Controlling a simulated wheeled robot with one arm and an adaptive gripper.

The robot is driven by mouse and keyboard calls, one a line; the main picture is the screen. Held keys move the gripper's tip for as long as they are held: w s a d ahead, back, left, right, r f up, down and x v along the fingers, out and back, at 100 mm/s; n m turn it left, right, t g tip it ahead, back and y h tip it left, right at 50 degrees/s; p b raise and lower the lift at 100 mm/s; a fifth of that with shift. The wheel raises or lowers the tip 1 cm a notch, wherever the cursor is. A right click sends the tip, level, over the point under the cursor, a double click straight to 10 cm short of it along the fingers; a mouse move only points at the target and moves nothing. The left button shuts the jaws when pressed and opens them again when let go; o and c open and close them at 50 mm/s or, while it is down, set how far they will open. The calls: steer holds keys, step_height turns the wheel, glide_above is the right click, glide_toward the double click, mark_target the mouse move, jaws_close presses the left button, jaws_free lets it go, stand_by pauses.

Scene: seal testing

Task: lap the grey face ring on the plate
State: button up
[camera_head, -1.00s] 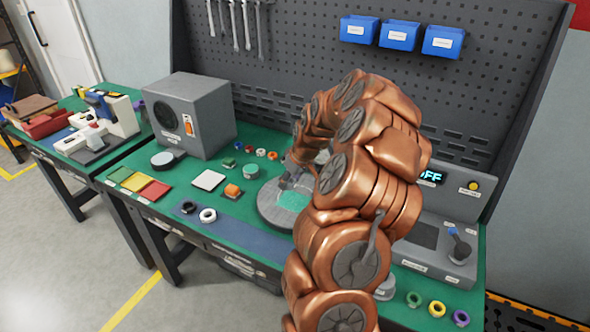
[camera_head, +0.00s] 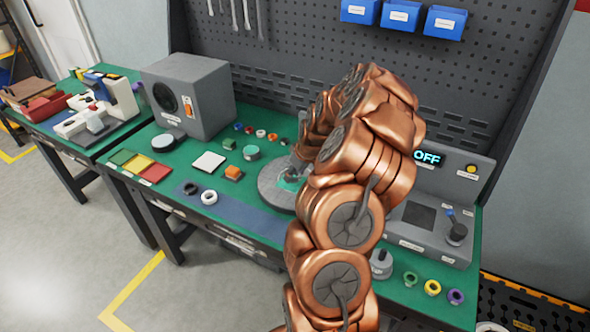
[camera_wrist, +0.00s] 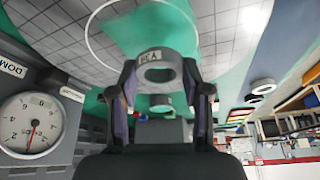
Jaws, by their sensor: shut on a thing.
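The grey face ring (camera_wrist: 170,73) shows in the wrist view, held between the two fingers of my gripper (camera_wrist: 159,80). My gripper is shut on it. In the head view the round grey plate (camera_head: 268,193) lies on the bench with a green patch (camera_head: 289,184) on its middle. My gripper (camera_head: 293,172) is at the plate there, low over the green patch. The ring is hidden in the head view, and my arm covers the plate's right side. I cannot tell whether the ring touches the plate.
Black (camera_head: 191,188) and white (camera_head: 209,197) rings lie on the blue strip left of the plate. A console (camera_head: 440,228) reading OFF is at right. A dial gauge (camera_wrist: 28,123) shows in the wrist view.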

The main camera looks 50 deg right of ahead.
steer(key=shift+f, duration=0.25)
steer(key=shift+f+b, duration=0.7)
steer(key=shift+f, duration=0.1)
steer(key=o, duration=1)
steer(key=shift+r+b, duration=0.25)
steer(key=shift+b, duration=0.2)
steer(key=c, duration=1)
steer(key=shift+r, duration=0.2)
steer(key=shift+r+b, duration=0.4)
